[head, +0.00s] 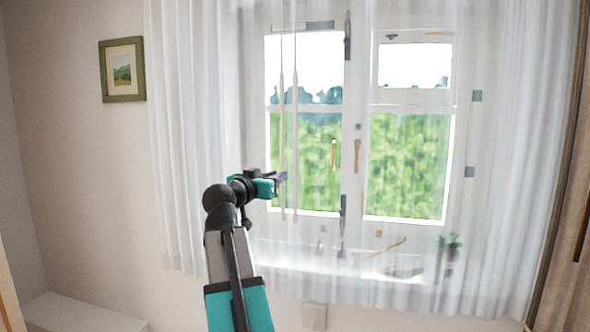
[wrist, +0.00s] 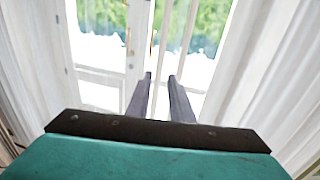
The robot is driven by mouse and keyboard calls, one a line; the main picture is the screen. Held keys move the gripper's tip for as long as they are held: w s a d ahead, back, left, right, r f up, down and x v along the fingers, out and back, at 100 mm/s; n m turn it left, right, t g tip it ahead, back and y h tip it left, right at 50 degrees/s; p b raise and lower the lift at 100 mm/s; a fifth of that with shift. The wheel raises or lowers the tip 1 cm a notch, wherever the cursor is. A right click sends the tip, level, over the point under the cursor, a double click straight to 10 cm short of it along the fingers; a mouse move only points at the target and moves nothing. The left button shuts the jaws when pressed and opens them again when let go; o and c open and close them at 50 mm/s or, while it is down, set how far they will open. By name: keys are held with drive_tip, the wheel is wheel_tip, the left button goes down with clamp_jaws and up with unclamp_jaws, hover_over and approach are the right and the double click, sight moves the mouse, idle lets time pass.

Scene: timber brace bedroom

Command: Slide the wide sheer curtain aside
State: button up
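The wide sheer curtain (head: 195,130) hangs across the whole window in the head view, and the window shows through it. In the wrist view its folds (wrist: 285,60) show at the right and left sides. Two thin pale wands (head: 283,140) hang upright before the left pane, and they also show in the wrist view (wrist: 188,35). My gripper (head: 281,178) is near the lower part of these wands. In the wrist view its two fingers (wrist: 160,77) are apart, with no object clearly held between them. Whether they touch the wands or cloth I cannot tell.
Behind the curtain is a white-framed window (head: 410,98) with a sill bearing a small plant (head: 450,246). A heavy brown curtain (head: 568,250) hangs at the far right. A framed picture (head: 122,69) is on the left wall, above a low white bench (head: 75,315).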

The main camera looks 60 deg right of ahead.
sight(294, 168)
drive_tip(key=d+p, duration=0.1)
drive_tip(key=d, duration=0.3)
drive_tip(key=w+d+p, duration=0.1)
drive_tip(key=d+p, duration=0.1)
drive_tip(key=d, duration=0.2)
drive_tip(key=d+p, duration=0.1)
drive_tip(key=d, duration=0.3)
drive_tip(key=shift+w+d+r, duration=0.1)
drive_tip(key=shift+w+d, duration=0.1)
drive_tip(key=shift+d, duration=0.05)
drive_tip(key=shift+d+p, duration=0.3)
drive_tip(key=shift+d, duration=0.2)
clamp_jaws()
